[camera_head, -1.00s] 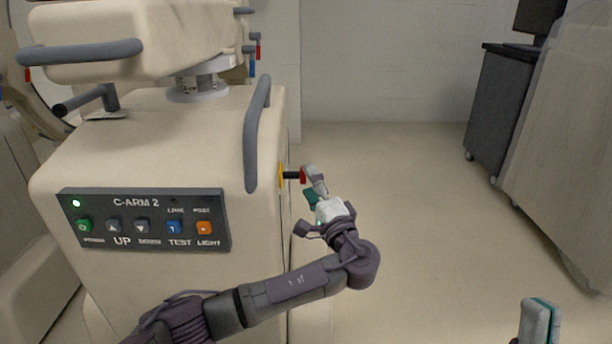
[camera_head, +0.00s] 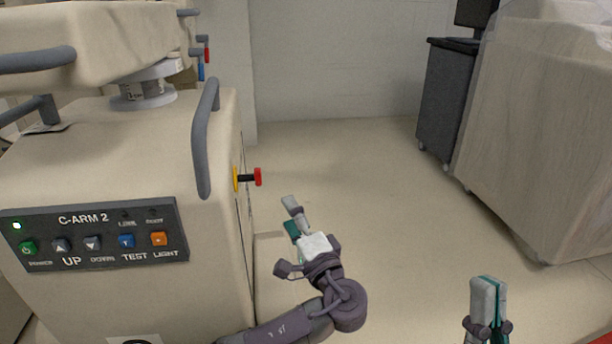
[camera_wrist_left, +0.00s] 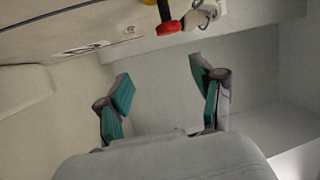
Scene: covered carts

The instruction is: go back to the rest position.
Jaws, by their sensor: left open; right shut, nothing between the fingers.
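My left gripper (camera_head: 291,217) is in the lower middle of the head view, to the right of the C-arm cart's side. It is open and empty, and its two spread fingers with green pads show in the left wrist view (camera_wrist_left: 163,95). It is apart from the red knob (camera_head: 257,177) on a black stem with a yellow ring, which sticks out of the cart's side. The red knob also shows at the top of the left wrist view (camera_wrist_left: 169,28). My right gripper (camera_head: 488,290) points up at the lower right, its fingers shut together with nothing between them.
The beige C-arm 2 cart (camera_head: 110,165) with its button panel (camera_head: 95,236) and grey handle (camera_head: 203,140) fills the left. A covered cart (camera_head: 535,130) and a dark cabinet (camera_head: 447,100) stand at the right. The floor (camera_head: 350,180) between is clear.

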